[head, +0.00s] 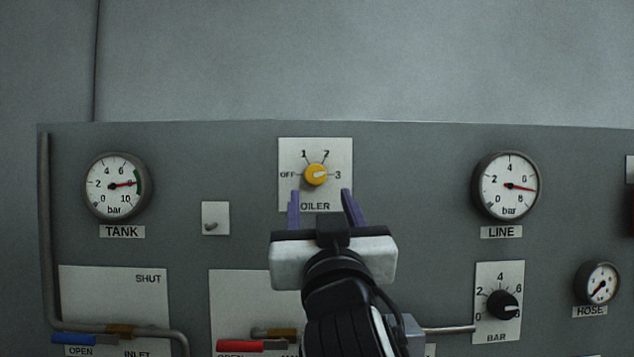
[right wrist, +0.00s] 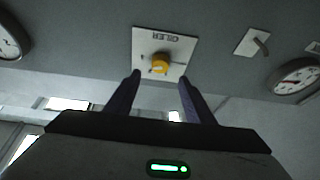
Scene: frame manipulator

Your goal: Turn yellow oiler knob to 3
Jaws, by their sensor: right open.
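The yellow oiler knob (head: 315,175) sits on a white plate (head: 289,148) with OFF, 1, 2 and 3 marks. Its pale pointer mark faces right, at about the 3. My right gripper (head: 320,194) is open and empty, its two purple fingers apart below the knob in the head view. In the right wrist view the knob (right wrist: 159,63) appears beyond the fingertips (right wrist: 160,78), centred between them, and the fingers do not touch it. My left gripper is out of view.
The TANK gauge (head: 116,186) is left and the LINE gauge (head: 507,186) right. A black BAR knob (head: 503,305) and HOSE gauge (head: 600,284) lie lower right. Blue (head: 86,339) and red (head: 241,346) handles are lower left. The panel around the oiler plate is mostly clear.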

